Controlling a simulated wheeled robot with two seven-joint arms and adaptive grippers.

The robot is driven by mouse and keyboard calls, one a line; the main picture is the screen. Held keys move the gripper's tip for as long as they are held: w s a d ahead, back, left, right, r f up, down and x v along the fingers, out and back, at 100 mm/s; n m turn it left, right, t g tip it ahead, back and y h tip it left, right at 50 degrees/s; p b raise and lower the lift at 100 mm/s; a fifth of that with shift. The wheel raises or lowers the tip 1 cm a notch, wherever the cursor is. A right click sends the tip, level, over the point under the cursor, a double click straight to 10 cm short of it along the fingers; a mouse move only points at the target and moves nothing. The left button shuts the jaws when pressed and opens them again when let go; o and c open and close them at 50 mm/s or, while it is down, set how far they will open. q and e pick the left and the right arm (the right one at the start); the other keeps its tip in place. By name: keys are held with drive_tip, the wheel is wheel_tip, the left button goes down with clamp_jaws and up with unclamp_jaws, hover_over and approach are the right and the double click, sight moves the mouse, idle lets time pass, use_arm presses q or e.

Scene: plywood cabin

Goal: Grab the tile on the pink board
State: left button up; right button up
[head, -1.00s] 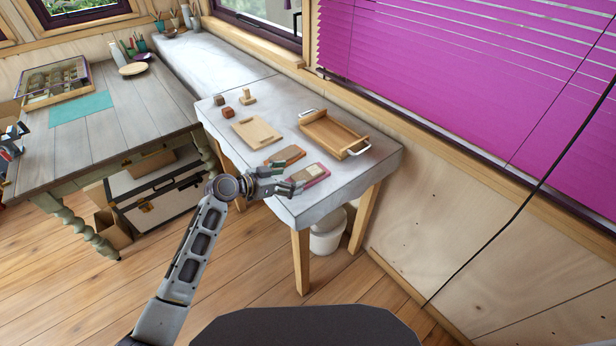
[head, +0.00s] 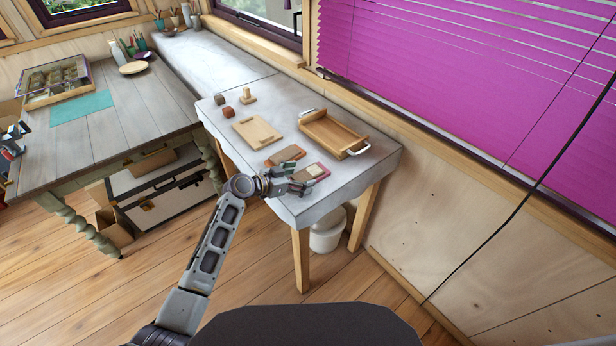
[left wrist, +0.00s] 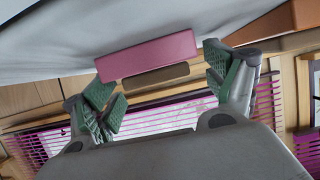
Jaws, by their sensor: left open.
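My left gripper (head: 303,179) is open and empty at the board's left side, low over the table. In the left wrist view its green-padded fingers (left wrist: 163,82) stand apart on either side of the board. My right gripper is not in view.
A grey wooden table (head: 130,112) stands at left. Pink blinds (head: 450,70) hang behind.

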sight(300, 178)
use_arm(q)
drive_tip(key=shift+c, duration=0.4)
drive_tip(key=c, duration=1.2)
drive_tip(key=shift+r, duration=0.2)
wheel_tip(300, 178, up, 10)
drive_tip(key=b, duration=0.1)
drive_tip(key=shift+f, duration=0.15)
